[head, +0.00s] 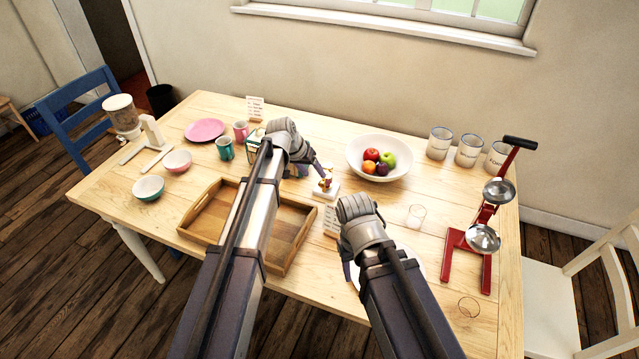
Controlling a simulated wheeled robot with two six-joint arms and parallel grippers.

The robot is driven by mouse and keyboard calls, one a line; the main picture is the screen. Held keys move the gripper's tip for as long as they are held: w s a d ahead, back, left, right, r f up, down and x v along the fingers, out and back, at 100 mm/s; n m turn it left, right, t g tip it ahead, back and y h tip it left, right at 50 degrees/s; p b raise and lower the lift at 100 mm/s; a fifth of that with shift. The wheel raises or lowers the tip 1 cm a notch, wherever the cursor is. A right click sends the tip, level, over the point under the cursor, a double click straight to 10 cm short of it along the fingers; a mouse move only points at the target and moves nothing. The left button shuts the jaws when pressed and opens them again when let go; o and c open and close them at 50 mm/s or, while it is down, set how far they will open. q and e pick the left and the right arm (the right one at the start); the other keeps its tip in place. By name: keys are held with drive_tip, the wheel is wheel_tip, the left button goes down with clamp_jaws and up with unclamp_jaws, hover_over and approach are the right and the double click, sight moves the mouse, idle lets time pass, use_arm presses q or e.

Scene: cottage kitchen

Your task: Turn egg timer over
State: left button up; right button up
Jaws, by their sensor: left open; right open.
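I cannot pick out the egg timer for certain. A small red and yellow item (326,184) stands on a white base (331,193) in the middle of the table, too small to identify. My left gripper (310,170) is open, just behind and left of this item; I cannot tell whether it touches it. A small clear glass thing (416,214) stands to the right, clear of both grippers. My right gripper (352,268) is open and points down over a white plate (417,268), near the table's front edge; its own arm hides much of it.
A wooden tray (302,218) lies left of centre, partly behind my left arm. A fruit bowl (352,160), several canisters (468,150) and a red juicer press (457,240) stand at the back and right. Cups, bowls and a pink plate (205,129) are at left.

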sight(320, 183)
use_arm(q)
drive_tip(key=b+x, duration=0.5)
drive_tip(key=x, duration=0.1)
drive_tip(key=shift+w+d+f, duration=0.1)
drive_tip(key=shift+f, duration=0.3)
use_arm(e)
wheel_tip(320, 183, down, 6)
drive_tip(key=shift+f, duration=0.1)
use_arm(q)
drive_tip(key=shift+r, duration=0.1)
clamp_jaws()
